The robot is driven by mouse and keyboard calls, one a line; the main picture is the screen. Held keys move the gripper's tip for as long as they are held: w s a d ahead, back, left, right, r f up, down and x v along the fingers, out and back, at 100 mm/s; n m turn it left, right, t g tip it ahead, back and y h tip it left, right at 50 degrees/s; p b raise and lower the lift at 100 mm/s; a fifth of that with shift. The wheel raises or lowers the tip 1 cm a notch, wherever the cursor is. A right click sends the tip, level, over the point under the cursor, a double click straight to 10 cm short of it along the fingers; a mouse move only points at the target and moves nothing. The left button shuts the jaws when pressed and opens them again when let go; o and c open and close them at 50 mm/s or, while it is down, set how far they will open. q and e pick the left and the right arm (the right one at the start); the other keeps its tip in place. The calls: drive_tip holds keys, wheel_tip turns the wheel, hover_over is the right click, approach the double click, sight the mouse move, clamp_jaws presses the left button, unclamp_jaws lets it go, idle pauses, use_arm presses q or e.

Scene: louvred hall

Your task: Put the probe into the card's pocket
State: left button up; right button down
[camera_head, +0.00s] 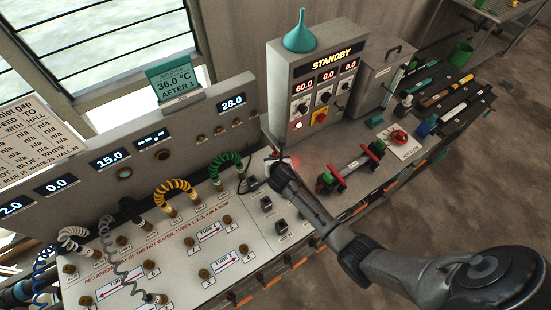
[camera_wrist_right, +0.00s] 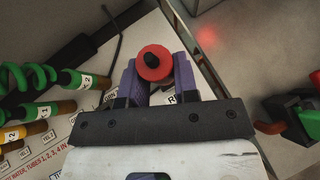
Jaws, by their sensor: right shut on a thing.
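My right gripper (camera_head: 279,167) is over the right end of the white tube panel (camera_head: 300,218), in front of the grey control box. In the right wrist view its purple jaws (camera_wrist_right: 157,85) are shut on a round red piece with a black middle, which looks like the probe (camera_wrist_right: 153,64). Most of its length is hidden. The green card (camera_head: 172,78) stands on top of the upright display panel and reads "36.0 °C AFTER 1". Several brass fittings dot the panel; I cannot tell which is the pocket. My left gripper is not in view.
Coiled hoses, green (camera_head: 226,163), yellow (camera_head: 174,187) and white, arch over the panel's back. The control box (camera_head: 318,75) reads "STANDBY" and carries a teal funnel (camera_head: 300,36). A red-and-black clamp-like piece (camera_head: 350,167) and a rack of tools (camera_head: 450,97) lie to the right.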

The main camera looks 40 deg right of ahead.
wheel_tip(320, 180, up, 9)
drive_tip(key=p, duration=0.8)
drive_tip(key=shift+f+p, duration=0.15)
drive_tip(key=shift+p, duration=0.2)
drive_tip(key=shift+r+p, duration=0.35)
drive_tip(key=shift+r, duration=0.9)
